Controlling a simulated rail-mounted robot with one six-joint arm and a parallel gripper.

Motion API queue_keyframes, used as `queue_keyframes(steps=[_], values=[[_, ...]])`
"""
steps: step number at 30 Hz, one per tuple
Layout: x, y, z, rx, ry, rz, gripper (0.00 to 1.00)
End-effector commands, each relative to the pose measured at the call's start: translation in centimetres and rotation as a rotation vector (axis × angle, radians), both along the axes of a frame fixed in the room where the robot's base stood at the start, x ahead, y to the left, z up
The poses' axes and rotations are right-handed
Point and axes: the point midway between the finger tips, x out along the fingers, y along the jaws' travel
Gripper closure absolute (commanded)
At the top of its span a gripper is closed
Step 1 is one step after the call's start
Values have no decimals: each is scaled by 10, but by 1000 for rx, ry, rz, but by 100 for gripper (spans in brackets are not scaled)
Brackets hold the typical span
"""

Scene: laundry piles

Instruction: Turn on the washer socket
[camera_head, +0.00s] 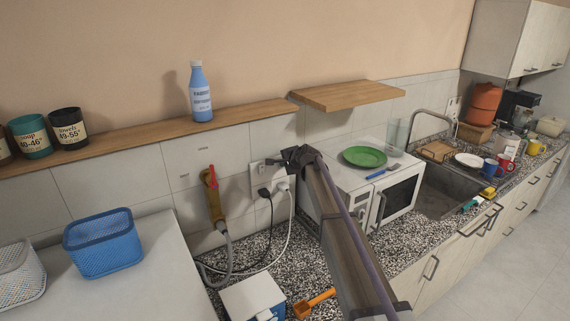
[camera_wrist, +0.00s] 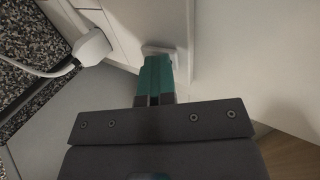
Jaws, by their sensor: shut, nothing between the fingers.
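The white wall socket plate (camera_head: 257,172) is on the tiled wall, left of the microwave. A black plug (camera_head: 264,193) and a white plug (camera_head: 283,187) sit in its lower part. The white plug (camera_wrist: 93,47) and its cable also show in the wrist view, left of my fingers. My gripper (camera_head: 283,160) is at the right side of the socket plate. In the wrist view its green fingers (camera_wrist: 156,68) are shut and empty. Their tips are at a small pale raised piece (camera_wrist: 160,50) on the wall; I cannot tell whether they touch it. The switch position is not readable.
The white microwave (camera_head: 395,195) with a green plate (camera_head: 364,156) on top stands right of the socket. A wooden shelf (camera_head: 345,95) is above. A yellow tap (camera_head: 213,195) with a grey hose is to the left. Cables hang over the speckled counter (camera_head: 255,248).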

Motion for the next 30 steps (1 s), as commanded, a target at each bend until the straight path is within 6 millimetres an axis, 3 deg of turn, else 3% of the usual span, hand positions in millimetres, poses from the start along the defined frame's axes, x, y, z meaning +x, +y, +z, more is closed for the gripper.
queue_keyframes(steps=[5,12,21,30], values=[[-4,-2,1,0,0,1,100],[-37,-24,7,0,-1,-1,100],[-85,-59,55,0,0,0,100],[-100,-71,64,1,-1,0,100]])
